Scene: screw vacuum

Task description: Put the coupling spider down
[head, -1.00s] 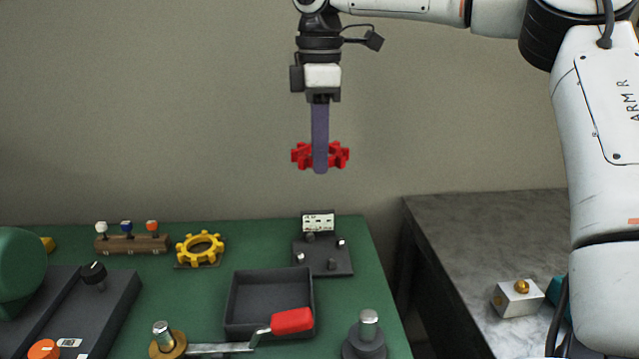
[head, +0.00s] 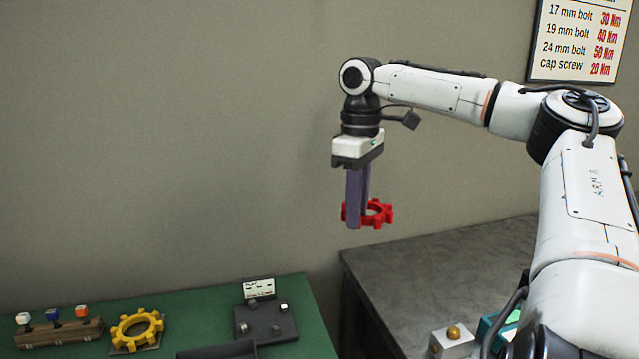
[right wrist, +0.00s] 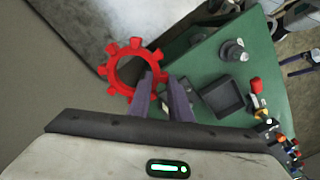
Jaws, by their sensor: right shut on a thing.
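A red toothed ring, the coupling spider (head: 380,213), hangs in the air in my right gripper (head: 357,222), which is shut on its rim. It also shows in the right wrist view (right wrist: 122,66), at the tips of the right gripper's fingers (right wrist: 162,84). The ring is clear of the surfaces below it. A similar yellow toothed ring (head: 136,328) sits on a small base on the green bench (head: 205,304). My left gripper is not in view.
A grey bench (head: 440,262) stands to the right, with a silver block with a brass knob (head: 452,338) on it. The green bench holds a dark plate with posts and a label (head: 266,322), a wooden rack (head: 58,332) and a dark tray (right wrist: 222,98).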

